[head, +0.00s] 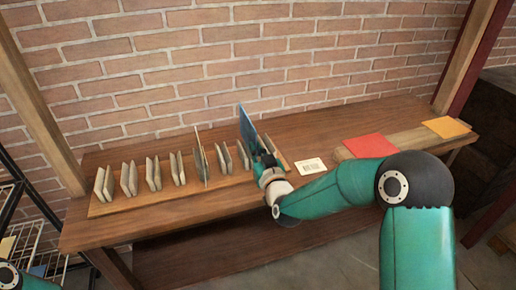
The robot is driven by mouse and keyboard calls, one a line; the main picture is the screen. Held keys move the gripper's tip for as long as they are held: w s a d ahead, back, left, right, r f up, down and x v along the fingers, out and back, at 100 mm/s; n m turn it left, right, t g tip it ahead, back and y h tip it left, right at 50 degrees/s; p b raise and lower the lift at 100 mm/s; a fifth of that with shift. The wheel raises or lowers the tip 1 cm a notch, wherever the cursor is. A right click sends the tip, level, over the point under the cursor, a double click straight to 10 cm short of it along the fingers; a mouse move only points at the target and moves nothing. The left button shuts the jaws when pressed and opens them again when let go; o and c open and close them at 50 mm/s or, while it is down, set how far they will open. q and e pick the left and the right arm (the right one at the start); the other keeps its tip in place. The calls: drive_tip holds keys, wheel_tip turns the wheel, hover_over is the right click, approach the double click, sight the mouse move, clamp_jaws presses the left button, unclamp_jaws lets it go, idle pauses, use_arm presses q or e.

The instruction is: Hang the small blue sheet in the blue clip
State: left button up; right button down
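A blue sheet (247,126) stands upright near the right end of the row of clips, in the head view. My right gripper (264,158) is at its lower right edge, touching it or very close. The fingers are small and overlap the sheet, so I cannot tell whether they grip it. The clip behind the gripper is largely hidden, and I cannot tell whether the sheet's lower edge is inside it. The clips I see, such as this one (154,177), look grey-beige; no blue clip can be made out. My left gripper is out of view.
A beige sheet (201,155) stands in a clip on the wooden base strip (100,210). A white printed card (310,166), a red sheet (370,146) and a yellow sheet (446,127) lie to the right on the bench (160,222). A brick wall (220,60) stands behind.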

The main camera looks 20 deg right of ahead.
drive_tip(key=s+b, duration=0.2)
drive_tip(key=s, duration=0.2)
drive_tip(key=shift+s+d, duration=0.1)
drive_tip(key=shift+s, duration=0.1)
idle(0.5)
